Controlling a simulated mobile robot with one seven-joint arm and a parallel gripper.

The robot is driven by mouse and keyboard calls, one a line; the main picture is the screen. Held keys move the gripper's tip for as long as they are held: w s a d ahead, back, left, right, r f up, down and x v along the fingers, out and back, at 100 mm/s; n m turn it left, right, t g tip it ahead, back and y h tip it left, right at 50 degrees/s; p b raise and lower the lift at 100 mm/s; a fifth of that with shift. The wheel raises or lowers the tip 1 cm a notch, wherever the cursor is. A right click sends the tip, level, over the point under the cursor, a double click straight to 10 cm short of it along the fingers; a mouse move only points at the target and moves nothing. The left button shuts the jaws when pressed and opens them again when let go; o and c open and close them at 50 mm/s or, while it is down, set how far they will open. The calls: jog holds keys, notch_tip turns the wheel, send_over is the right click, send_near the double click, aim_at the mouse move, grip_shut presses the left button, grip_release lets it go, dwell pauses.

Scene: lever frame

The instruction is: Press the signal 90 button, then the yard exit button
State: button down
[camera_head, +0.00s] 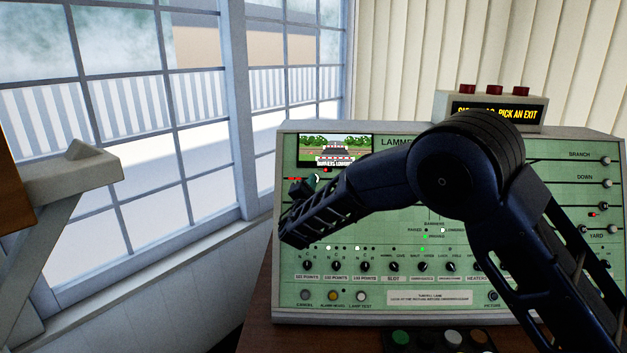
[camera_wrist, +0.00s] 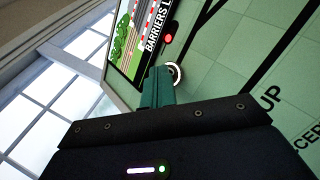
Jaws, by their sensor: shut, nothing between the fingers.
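The green-faced panel (camera_head: 375,215) stands ahead, with track lines and buttons. My gripper (camera_head: 308,187) is shut and empty at the panel's upper left, just below its small screen. In the wrist view the closed fingertips (camera_wrist: 162,78) are at a round white-rimmed button (camera_wrist: 175,74); I cannot tell whether they touch it. No label for this button is readable. A yard button (camera_head: 614,236) sits beside the word YARD at the panel's right edge. The display (camera_head: 500,111) on top is partly hidden by my arm; it ends in "PICK AN EXIT".
Branch (camera_head: 606,160) and down (camera_head: 607,184) buttons sit above the yard button. Rotary switches (camera_head: 364,266) line the lower panel. My arm hides the panel's middle. A window (camera_head: 150,130) is at left, with a grey-topped stand (camera_head: 75,172) before it.

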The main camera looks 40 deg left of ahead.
jog(key=shift+r, duration=0.1)
jog(key=shift+s+d+r, duration=0.35)
jog(key=shift+s+d, duration=0.1)
jog(key=shift+s, duration=0.2)
dwell(0.3)
jog(key=shift+s+d+r, duration=0.6)
jog(key=shift+s+d, duration=0.05)
jog(key=shift+s, duration=0.25)
jog(key=shift+s+d+r, duration=0.55)
jog(key=shift+s+d, duration=0.1)
jog(key=shift+s, duration=0.25)
dwell(1.6)
